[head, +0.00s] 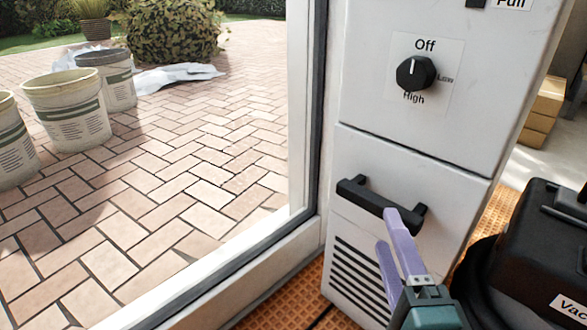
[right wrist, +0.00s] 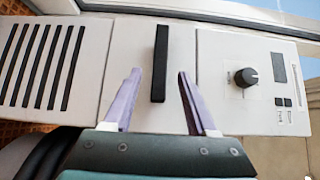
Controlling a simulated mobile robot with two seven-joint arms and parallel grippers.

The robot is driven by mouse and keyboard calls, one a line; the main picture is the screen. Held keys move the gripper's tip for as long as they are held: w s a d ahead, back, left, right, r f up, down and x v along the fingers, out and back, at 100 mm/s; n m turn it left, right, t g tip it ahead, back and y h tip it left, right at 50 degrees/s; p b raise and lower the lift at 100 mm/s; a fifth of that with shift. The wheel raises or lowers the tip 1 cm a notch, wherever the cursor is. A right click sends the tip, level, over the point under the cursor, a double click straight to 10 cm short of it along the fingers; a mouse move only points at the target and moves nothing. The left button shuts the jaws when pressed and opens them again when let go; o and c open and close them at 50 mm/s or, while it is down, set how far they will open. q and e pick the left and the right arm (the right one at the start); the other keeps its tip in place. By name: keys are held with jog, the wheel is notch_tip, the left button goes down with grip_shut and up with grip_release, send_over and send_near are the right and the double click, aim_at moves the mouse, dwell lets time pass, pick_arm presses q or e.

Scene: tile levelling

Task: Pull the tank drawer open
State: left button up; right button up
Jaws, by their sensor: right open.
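The tank drawer (head: 362,240) is the lower white front of the cabinet, with slanted vent slots and a thin seam above it. It looks flush with the panel above. Its black bar handle (head: 362,196) runs across the upper part of the front. My right gripper (head: 387,229) has pale purple fingers and is open at the handle's right half. In the right wrist view the handle (right wrist: 160,50) stands between the two spread fingers (right wrist: 159,72), with a gap on each side. Whether the fingertips reach past the bar is unclear. My left gripper is not in view.
Above the drawer is a black dial (head: 416,73) marked Off, Low and High. A black vacuum (head: 535,245) stands close at the right. A white door frame (head: 303,120) borders the cabinet on the left, with buckets (head: 68,110) on the paving beyond.

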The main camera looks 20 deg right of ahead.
aim_at(379, 213)
jog(key=b+x, duration=0.1)
jog(key=x, duration=0.4)
jog(key=shift+w+d+b, duration=0.15)
jog(key=shift+w+b, duration=0.15)
jog(key=shift+w, duration=0.05)
grip_shut()
dwell(1.1)
